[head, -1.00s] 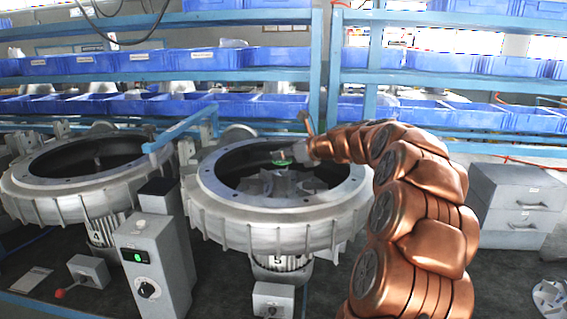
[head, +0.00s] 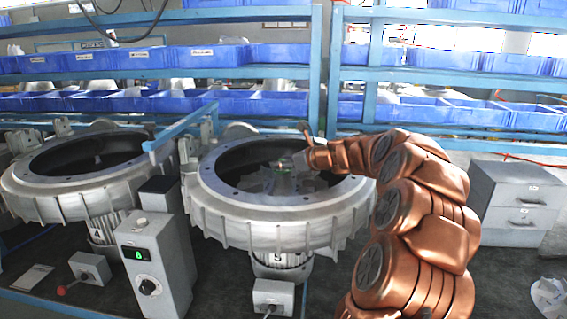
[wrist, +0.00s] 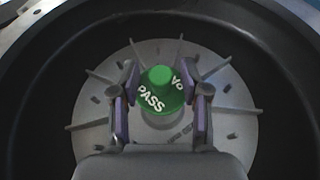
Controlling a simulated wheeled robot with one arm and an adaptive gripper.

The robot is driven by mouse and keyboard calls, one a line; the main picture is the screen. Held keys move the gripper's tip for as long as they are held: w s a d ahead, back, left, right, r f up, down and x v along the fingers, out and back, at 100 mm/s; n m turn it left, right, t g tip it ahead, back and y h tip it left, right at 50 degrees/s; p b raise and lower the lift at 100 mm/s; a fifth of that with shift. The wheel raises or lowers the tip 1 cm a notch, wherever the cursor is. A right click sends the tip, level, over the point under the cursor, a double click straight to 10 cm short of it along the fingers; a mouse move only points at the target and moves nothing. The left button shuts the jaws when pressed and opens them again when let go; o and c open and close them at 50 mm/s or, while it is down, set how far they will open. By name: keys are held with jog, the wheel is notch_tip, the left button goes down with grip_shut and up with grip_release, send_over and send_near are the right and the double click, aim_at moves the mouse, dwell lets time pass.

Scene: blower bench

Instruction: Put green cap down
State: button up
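The green cap (wrist: 163,92), a round disc with a knob and white lettering that reads PASS, shows in the wrist view over the middle of the grey impeller (wrist: 95,113). It looks seated on the hub, though its underside is hidden. In the head view my gripper (head: 289,162) reaches down into blower housing 5 (head: 215,205), where only a small green bit of the cap shows.
Housing 4 (head: 25,192) stands at the left. A grey control box (head: 150,262) with a green display stands in front between the housings. Blue racks with bins (head: 220,57) run behind. A grey drawer cabinet (head: 520,200) is at the right. The housing's raised rim surrounds my gripper.

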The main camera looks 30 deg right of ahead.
jog(key=shift+r, duration=0.15)
jog(key=b+v, duration=0.2)
jog(key=v, duration=1)
dwell(0.4)
